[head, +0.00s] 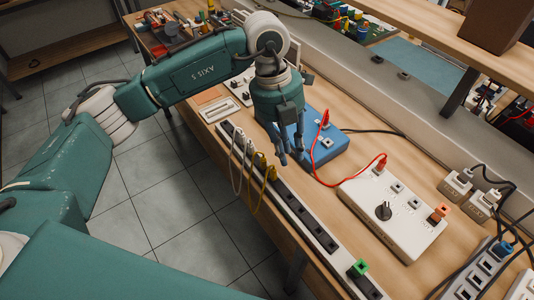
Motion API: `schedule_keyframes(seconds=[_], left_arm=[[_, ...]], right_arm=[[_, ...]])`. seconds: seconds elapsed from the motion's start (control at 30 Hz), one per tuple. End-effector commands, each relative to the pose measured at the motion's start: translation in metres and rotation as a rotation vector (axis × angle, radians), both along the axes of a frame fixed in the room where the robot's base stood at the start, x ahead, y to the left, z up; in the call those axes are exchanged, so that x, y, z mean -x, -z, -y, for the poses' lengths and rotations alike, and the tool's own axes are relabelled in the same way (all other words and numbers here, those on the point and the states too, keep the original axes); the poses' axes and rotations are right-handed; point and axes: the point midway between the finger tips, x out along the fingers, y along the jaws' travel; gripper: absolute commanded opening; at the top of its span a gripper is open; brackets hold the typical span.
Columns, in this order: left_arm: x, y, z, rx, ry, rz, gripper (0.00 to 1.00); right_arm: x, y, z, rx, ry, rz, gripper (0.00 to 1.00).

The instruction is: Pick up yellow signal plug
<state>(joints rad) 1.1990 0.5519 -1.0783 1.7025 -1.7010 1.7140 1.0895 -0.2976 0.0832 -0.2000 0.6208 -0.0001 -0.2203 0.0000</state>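Two yellow signal plugs stand at the dark socket strip along the bench's front edge, a nearer one (271,173) and a farther one (259,159). A yellow cable (251,203) loops down from them over the front edge. My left gripper (291,154) points down just right of the yellow plugs, close to the nearer one. Its fingers are apart, with nothing seen between them. I cannot tell whether a finger touches a plug. My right gripper is not in view.
White plugs (240,140) sit farther along the socket strip (306,220). A green plug (358,267) is at its near end. A blue box (322,152) with a red plug stands behind my gripper. A red cable runs to a white control box (385,222). Black cables lie at right.

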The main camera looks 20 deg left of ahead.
Motion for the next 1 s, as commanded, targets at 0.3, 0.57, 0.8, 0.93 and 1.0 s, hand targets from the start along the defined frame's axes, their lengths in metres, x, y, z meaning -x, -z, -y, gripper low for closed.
schedule_keyframes(seconds=[0.3, 0.57, 0.8, 0.93, 1.0], left_arm=[[-0.018, 0.002, -0.068, -0.238, -0.100, 0.033, 0.23], [-0.018, 0.037, -0.067, -0.234, -0.097, 0.034, 0.23], [-0.016, 0.059, -0.069, -0.232, -0.095, 0.031, 0.23], [-0.015, 0.080, -0.070, -0.231, -0.095, 0.032, 0.23], [-0.016, 0.087, -0.069, -0.231, -0.095, 0.035, 0.23]], right_arm=[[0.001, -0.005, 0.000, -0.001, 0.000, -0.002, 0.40], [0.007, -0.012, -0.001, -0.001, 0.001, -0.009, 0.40], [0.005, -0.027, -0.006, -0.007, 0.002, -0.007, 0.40], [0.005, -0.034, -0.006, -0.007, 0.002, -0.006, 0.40], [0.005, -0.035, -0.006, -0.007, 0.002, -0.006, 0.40]])
